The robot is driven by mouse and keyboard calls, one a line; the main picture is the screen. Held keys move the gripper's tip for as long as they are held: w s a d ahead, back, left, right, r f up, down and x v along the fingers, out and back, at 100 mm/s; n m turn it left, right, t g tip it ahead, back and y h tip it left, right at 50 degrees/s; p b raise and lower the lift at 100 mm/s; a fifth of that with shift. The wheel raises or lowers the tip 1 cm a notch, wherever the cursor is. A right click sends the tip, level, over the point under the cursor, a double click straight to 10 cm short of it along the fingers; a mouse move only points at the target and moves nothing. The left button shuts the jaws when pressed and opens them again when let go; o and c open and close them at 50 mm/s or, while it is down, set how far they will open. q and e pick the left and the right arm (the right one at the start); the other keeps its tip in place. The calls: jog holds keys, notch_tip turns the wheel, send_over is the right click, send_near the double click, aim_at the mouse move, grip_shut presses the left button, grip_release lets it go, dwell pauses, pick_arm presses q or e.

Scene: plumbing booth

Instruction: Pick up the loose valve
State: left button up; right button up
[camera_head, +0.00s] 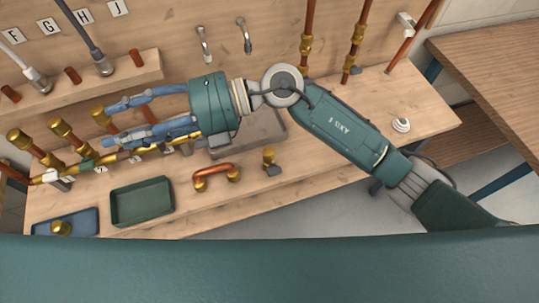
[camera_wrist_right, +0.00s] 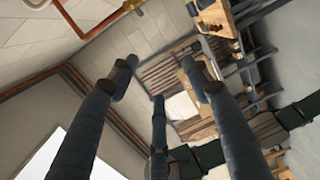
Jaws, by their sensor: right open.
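A small brass piece with a grey part at its foot, which looks like the loose valve (camera_head: 269,157), stands on the wooden bench near its front edge, right of a copper bend. My right gripper (camera_head: 103,128) reaches in from the right and points left. Its blue-grey fingers are spread, with nothing held between them. They are over the left part of the bench, by the brass pipe fittings and well left of the valve. In the right wrist view the open fingers (camera_wrist_right: 160,82) frame only distant walls and shelving, and no valve shows there. My left gripper is out of view.
A copper bend with brass ends (camera_head: 217,174), a green tray (camera_head: 142,222) and a blue tray (camera_head: 85,230) holding a brass piece line the front. A brass pipe with several capped stubs (camera_head: 60,126) is close to the fingers. A grey tray (camera_head: 270,140) lies partly under my arm. The bench's right is mostly clear.

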notch_tip(320, 180, down, 7)
jog(key=d+n+h, duration=0.2)
jog(key=h, duration=0.2)
jog(key=t+h, duration=0.4)
jog(key=h, duration=0.8)
send_near(269, 151)
notch_tip(269, 151, down, 3)
jog(key=shift+a+f+m+p, duration=0.15)
jog(key=shift+m+p, duration=0.25)
jog(key=shift+p, duration=0.75)
notch_tip(269, 151, down, 4)
jog(key=p, duration=0.3)
jog(key=shift+s+f, duration=0.15)
jog(key=shift+f, duration=0.75)
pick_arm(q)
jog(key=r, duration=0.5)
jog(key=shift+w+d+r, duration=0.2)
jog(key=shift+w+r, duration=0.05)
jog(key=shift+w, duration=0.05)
pick_arm(e)
jog(key=shift+r, duration=0.1)
grip_shut()
